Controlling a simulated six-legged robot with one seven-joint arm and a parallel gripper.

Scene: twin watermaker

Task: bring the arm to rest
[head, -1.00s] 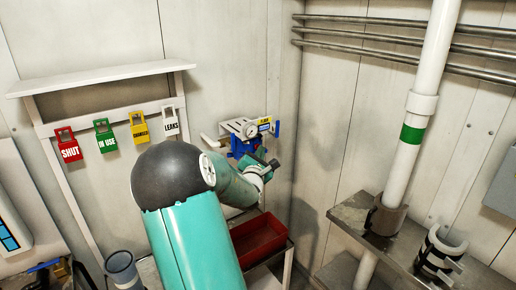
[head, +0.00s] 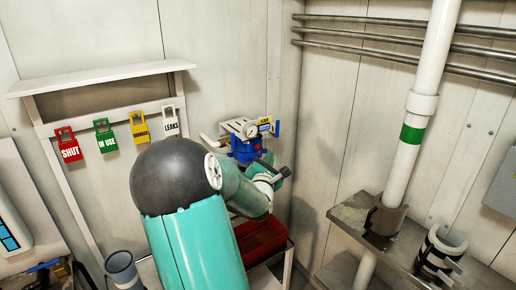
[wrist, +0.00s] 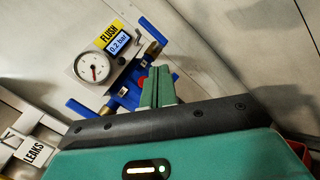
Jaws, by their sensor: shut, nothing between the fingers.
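My arm reaches from the bottom of the head view toward the back corner. My gripper (head: 268,162) is at its end, in front of and below the blue valve body (head: 243,150). In the wrist view my gripper (wrist: 158,70) shows green fingers shut together with nothing between them. Behind them are the gauge (wrist: 93,67), a "FLUSH 0.2 bar" display (wrist: 116,42) and blue handles (wrist: 82,109). From the wrist view I cannot tell how far the fingers stand from the blue parts.
A red bin (head: 262,240) sits below the gripper. Hanging tags, red SHUT (head: 68,147), green IN USE (head: 105,137), yellow (head: 139,128) and white LEAKS (head: 169,122), are on the left rack. A white pipe (head: 420,100) with a green band stands right. A grey cup (head: 122,268) is at lower left.

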